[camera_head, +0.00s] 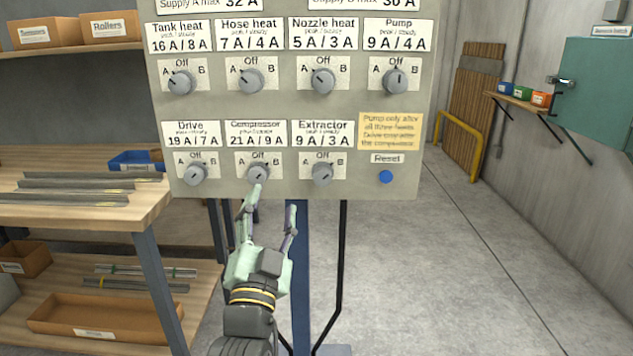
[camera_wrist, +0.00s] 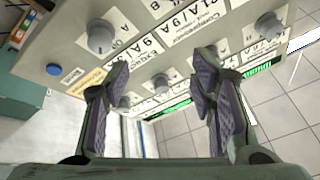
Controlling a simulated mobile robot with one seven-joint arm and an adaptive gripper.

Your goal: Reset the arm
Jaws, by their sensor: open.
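My gripper (camera_head: 273,200) is in front of the lower edge of the grey control panel (camera_head: 290,102), below the Compressor knob (camera_head: 258,173). Its two fingers are spread apart with nothing held between them. One fingertip overlaps the panel edge just under that knob; I cannot tell whether it touches. In the wrist view my gripper (camera_wrist: 161,85) is open, with the panel's face and several grey knobs beyond it. The Pump knob (camera_head: 395,81) points up at Off. The Tank heat knob (camera_head: 180,83) looks turned toward A. Other knob settings are hard to read.
The blue Reset button (camera_head: 386,177) is at the panel's lower right. A wooden bench (camera_head: 75,211) with metal bars stands at left, with an orange tray (camera_head: 107,318) on its lower shelf. A teal cabinet (camera_head: 597,95) hangs at right. Floor right of the panel is clear.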

